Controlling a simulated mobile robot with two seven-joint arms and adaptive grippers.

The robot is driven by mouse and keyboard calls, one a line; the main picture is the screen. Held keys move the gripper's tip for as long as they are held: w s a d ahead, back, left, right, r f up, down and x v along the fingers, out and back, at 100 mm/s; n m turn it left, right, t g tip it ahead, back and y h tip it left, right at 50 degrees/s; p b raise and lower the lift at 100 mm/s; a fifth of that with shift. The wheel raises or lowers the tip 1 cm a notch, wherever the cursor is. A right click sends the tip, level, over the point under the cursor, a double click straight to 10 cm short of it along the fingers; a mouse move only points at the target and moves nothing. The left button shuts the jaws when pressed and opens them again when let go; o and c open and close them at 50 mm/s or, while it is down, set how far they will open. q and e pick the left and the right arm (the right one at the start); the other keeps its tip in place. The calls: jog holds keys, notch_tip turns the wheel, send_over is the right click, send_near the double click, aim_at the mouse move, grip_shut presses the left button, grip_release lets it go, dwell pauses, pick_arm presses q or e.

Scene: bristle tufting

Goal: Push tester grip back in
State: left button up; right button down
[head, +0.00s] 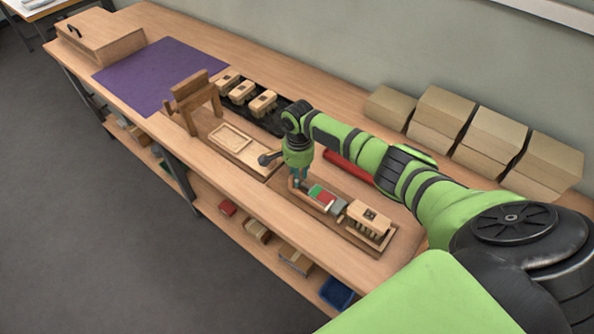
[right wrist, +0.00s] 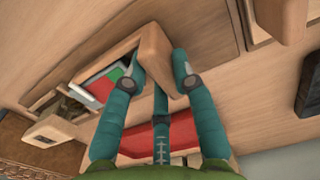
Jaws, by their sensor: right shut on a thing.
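The tester (head: 322,196), with a red and green panel, lies on a wooden base at the front of the bench. The panel also shows in the right wrist view (right wrist: 105,84). My right gripper (head: 298,184) reaches down at the tester's left end. In the right wrist view its teal fingers (right wrist: 178,82) are shut on the wooden tester grip (right wrist: 153,52), a block with rounded edges. A brush block (head: 370,221) with bristles stands at the other end of the base, beside the grey part (head: 338,207) of the tester. My left gripper is out of view.
A red bar (head: 350,168) lies behind the tester. A black tray (head: 268,116) with several tufted blocks, a wooden frame (head: 192,98) and a shallow wooden tray (head: 232,137) stand to the left. Several cardboard boxes (head: 440,115) line the wall. The purple mat (head: 160,72) is clear.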

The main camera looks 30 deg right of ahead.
jog(key=c, duration=1.3)
grip_release()
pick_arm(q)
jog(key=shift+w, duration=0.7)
pick_arm(e)
jog(key=shift+o, duration=0.2)
jog(key=shift+w+a+r, duration=0.1)
jog(key=shift+r, duration=0.15)
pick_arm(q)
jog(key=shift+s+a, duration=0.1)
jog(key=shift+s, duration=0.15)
pick_arm(e)
notch_tip(320, 180, up, 12)
jog(key=shift+f, duration=0.25)
